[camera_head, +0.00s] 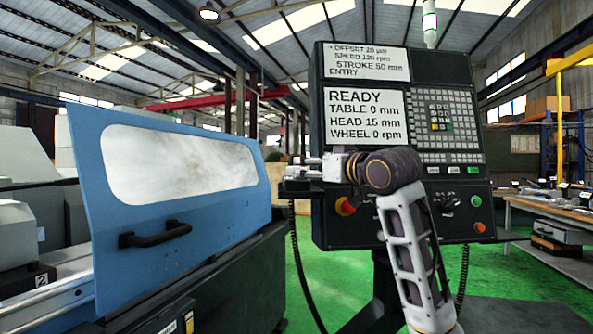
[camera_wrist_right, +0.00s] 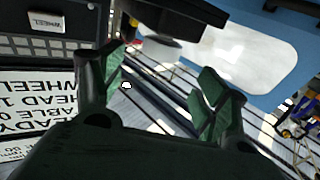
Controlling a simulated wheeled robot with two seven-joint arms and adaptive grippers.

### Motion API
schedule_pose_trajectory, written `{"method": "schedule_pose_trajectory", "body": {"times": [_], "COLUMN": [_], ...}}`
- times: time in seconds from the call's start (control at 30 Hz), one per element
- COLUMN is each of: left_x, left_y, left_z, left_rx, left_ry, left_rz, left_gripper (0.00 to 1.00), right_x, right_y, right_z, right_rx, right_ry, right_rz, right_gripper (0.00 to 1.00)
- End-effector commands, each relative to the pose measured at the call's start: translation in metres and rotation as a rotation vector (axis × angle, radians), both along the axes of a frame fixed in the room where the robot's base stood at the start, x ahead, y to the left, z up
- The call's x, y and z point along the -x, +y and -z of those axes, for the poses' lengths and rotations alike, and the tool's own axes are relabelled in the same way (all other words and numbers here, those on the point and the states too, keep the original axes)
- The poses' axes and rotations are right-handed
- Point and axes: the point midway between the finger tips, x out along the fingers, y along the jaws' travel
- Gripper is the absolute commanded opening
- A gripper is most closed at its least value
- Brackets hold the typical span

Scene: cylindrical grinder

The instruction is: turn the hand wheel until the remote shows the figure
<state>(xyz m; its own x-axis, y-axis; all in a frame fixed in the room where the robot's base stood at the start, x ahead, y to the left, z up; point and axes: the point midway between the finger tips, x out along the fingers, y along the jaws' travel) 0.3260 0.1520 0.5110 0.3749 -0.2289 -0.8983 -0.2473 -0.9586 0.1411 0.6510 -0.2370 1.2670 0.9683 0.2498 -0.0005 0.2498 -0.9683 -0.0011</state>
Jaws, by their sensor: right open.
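My right gripper (camera_head: 292,178) is in front of the left edge of the control console (camera_head: 330,222), pointing left. In the wrist view the right gripper (camera_wrist_right: 160,84) has its green-padded fingers spread, with nothing between them. A dark block with a yellow edge (camera_wrist_right: 170,24) is just beyond the fingertips at the top; I cannot tell whether it is the remote or the hand wheel. No hand wheel is clearly visible. The console screen (camera_head: 364,116) reads READY, TABLE 0 mm, HEAD 15 mm, WHEEL 0 rpm. My left gripper is out of view.
The grinder's blue door (camera_head: 240,215), with a window and dark handle (camera_head: 155,234), stands at left. An upper screen (camera_head: 366,64) reads OFFSET 20 µm, SPEED 120 rpm, STROKE 50 mm, ENTRY. A coiled cable (camera_head: 302,275) hangs below my gripper. A bench (camera_head: 545,207) stands right.

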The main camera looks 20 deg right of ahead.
Motion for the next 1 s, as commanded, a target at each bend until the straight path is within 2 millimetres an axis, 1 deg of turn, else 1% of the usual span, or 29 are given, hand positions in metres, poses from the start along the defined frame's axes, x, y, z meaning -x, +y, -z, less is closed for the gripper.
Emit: {"method": "schedule_pose_trajectory", "body": {"times": [0.1, 0.4, 0.8, 1.0], "left_x": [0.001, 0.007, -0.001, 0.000], "left_y": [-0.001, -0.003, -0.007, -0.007], "left_z": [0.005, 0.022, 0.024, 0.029], "left_rx": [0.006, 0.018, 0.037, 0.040], "left_ry": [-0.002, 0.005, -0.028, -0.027], "left_rz": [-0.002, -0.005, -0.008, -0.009], "left_gripper": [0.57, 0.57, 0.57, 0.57], "right_x": [-0.012, -0.040, -0.074, -0.085], "right_y": [0.003, 0.010, 0.019, 0.022], "right_z": [0.001, 0.000, 0.000, 0.000], "right_rx": [-0.001, 0.000, 0.000, 0.001], "right_ry": [0.000, 0.000, -0.001, 0.001], "right_rz": [0.000, 0.000, 0.001, 0.001], "right_gripper": [0.74, 0.74, 0.74, 0.74]}}
